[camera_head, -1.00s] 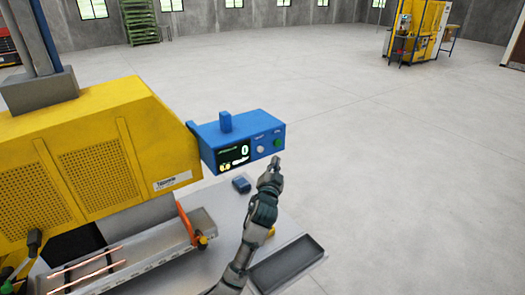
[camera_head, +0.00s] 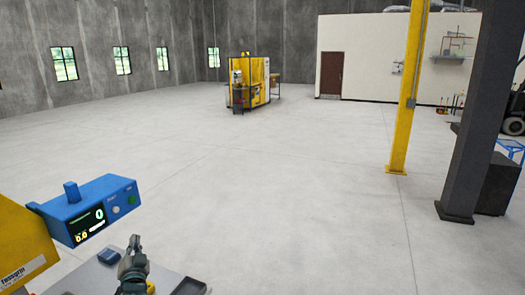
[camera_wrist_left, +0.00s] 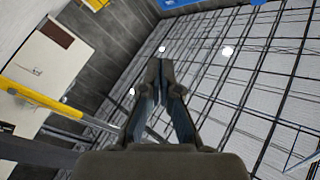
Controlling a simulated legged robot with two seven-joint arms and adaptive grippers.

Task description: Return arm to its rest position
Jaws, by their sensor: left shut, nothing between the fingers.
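My left gripper (camera_head: 133,246) is at the lower left of the head view, pointing up, beside the blue control box (camera_head: 95,208). In the left wrist view my left gripper (camera_wrist_left: 159,66) has its fingertips together with nothing between them, and it points toward the ceiling. The blue box shows a lit display, a white button and a green button. It is joined to the yellow machine (camera_head: 22,245) at the left edge. My right gripper is not in view, and no copper tube shows now.
A small blue block (camera_head: 109,256) and part of a dark tray (camera_head: 188,287) lie on the grey table (camera_head: 82,277) near my left gripper. A yellow post (camera_head: 408,90) and a dark column (camera_head: 480,110) stand at right. Wide open floor lies ahead, with another yellow machine (camera_head: 254,82) far back.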

